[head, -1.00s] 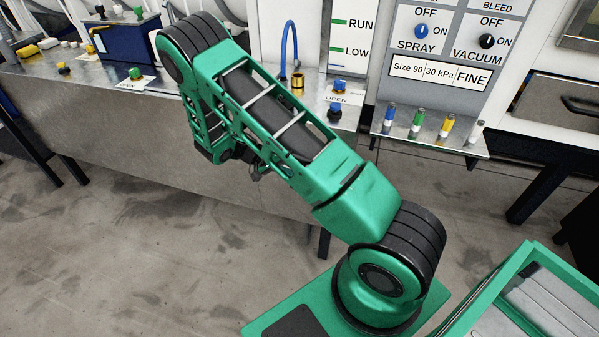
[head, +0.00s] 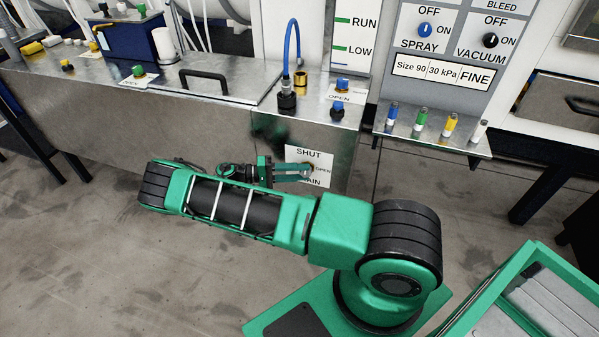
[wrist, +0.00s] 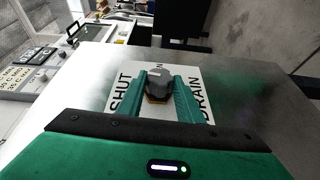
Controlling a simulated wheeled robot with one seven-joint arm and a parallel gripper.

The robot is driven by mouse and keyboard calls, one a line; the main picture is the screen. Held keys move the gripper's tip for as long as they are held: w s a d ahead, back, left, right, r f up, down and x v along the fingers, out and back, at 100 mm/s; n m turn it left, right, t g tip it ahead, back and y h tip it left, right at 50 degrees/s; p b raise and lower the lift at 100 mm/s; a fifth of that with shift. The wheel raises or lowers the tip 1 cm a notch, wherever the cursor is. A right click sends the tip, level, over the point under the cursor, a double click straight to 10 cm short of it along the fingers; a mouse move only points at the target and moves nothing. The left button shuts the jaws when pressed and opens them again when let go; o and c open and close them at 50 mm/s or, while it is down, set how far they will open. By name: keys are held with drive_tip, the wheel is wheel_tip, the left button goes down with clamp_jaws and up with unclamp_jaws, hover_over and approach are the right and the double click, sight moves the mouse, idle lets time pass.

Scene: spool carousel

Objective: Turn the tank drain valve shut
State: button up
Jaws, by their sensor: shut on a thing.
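The drain valve (wrist: 158,84) is a dark grey knob on a brass hex base, on a white label plate (wrist: 200,82) on the tank's front wall. In the wrist view SHUT is left of the knob, DRAIN right, and the end of the word OPEN shows above it. My gripper (wrist: 161,77) has one green finger on each side of the knob and is shut on it. In the head view my gripper (head: 305,171) is at the plate, which reads SHUT at the top (head: 308,152) and OPEN at right. The knob is mostly hidden there, and its exact pointing is unclear.
The steel tank (head: 200,115) with a handled lid stands behind my arm. On its top right are a black fitting with a blue hose (head: 287,100) and blue-capped valves (head: 337,108). A shelf with several coloured vials (head: 430,138) is at right. Floor below is clear.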

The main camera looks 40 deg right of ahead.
drive_tip(key=shift+a+f+n+g+h, duration=0.1)
drive_tip(key=shift+f+n+g+h, duration=0.35)
drive_tip(key=shift+h, duration=0.35)
drive_tip(key=shift+r, duration=0.1)
drive_tip(key=o, duration=1)
drive_tip(key=shift+o, duration=0.2)
drive_tip(key=v, duration=1)
drive_tip(key=shift+w+a+f, duration=0.25)
drive_tip(key=shift+a, duration=0.05)
drive_tip(key=shift+s, duration=0.1)
